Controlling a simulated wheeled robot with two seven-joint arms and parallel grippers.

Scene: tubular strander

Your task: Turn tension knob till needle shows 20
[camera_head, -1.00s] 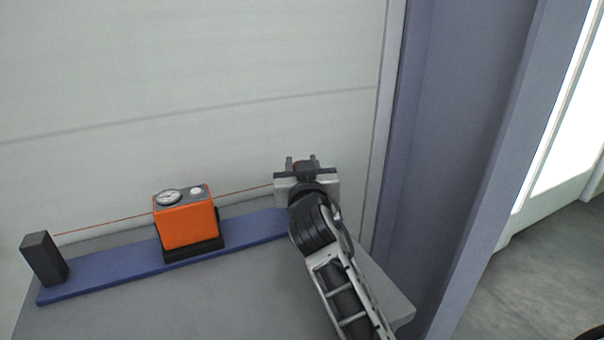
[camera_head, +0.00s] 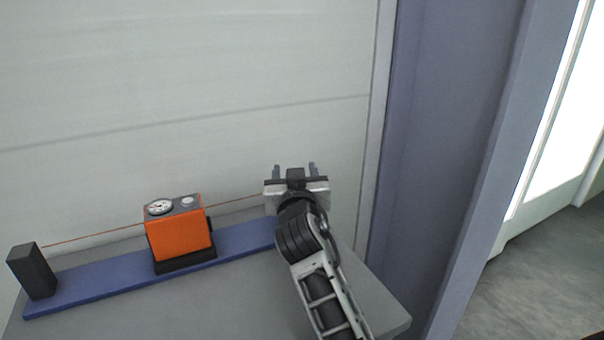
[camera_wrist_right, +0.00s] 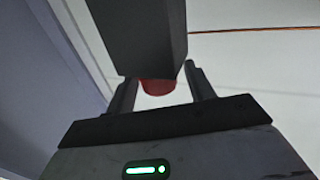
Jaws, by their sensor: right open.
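The red tension knob (camera_wrist_right: 158,87) shows in the right wrist view at the lower end of a dark post (camera_wrist_right: 140,35). My right gripper (camera_head: 295,168) is open at the right end of the blue rail. Its fingers (camera_wrist_right: 160,76) stand on either side of the knob, with gaps visible; no grip shows. In the head view the gripper hides the knob and post. The round white gauge (camera_head: 160,208) sits on top of an orange box (camera_head: 180,236); its needle is too small to read. My left gripper is not in view.
The blue rail (camera_head: 105,281) lies on a grey table (camera_head: 215,305) along a pale wall. A dark block (camera_head: 33,272) stands at its left end. A thin red-brown wire (camera_head: 95,236) runs above the rail. A blue-grey column (camera_head: 440,140) rises at right.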

